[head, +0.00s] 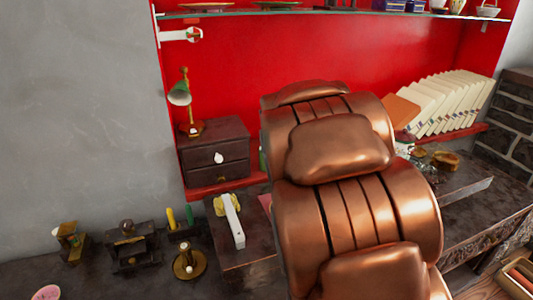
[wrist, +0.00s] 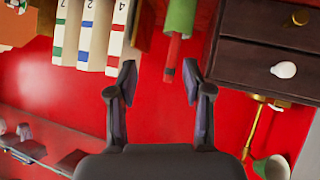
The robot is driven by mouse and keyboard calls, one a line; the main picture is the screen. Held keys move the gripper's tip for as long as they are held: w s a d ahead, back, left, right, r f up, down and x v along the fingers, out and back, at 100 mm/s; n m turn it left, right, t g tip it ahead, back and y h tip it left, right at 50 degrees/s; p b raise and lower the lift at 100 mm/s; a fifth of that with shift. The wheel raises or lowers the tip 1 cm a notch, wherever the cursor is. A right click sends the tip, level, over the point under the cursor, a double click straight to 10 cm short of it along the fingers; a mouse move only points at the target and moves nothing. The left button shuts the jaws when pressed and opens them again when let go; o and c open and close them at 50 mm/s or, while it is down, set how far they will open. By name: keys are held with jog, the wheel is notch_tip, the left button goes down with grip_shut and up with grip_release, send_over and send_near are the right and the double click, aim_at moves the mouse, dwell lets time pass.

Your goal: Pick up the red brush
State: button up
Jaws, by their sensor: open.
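A slim red piece with a darker end, which looks like the red brush (wrist: 173,58), sticks out of a green cylinder (wrist: 181,14) at the top middle of the wrist view. That view looks upside down. My gripper (wrist: 159,76) is open and empty. In the picture, the brush end lies between the two fingertips, closer to the right one. I cannot tell how far beyond the fingertips it is. In the head view my copper-coloured arm hides the gripper and brush; only a sliver of green (head: 262,160) shows beside the drawers.
A dark drawer box (head: 214,152) stands close to the green cylinder, with a brass lamp (head: 188,97) on it. White books (head: 450,103) lean in a row on the other side. A glass shelf (head: 330,13) runs above. The red wall (wrist: 155,120) is behind.

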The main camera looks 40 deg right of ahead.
jog(key=w+d+f+n+t+y+b, duration=0.1)
jog(key=w+d+t+y, duration=0.1)
jog(key=w, duration=0.6)
jog(key=w+d+f+n+t+y+b, duration=0.1)
jog(key=w+d+n+t+y, duration=0.1)
jog(key=w+t, duration=0.4)
jog(key=shift+w+d+y+b, duration=0.3)
jog(key=shift+w+d+y, duration=0.5)
jog(key=shift+w+y, duration=0.35)
jog(key=shift+r, duration=0.1)
grip_shut()
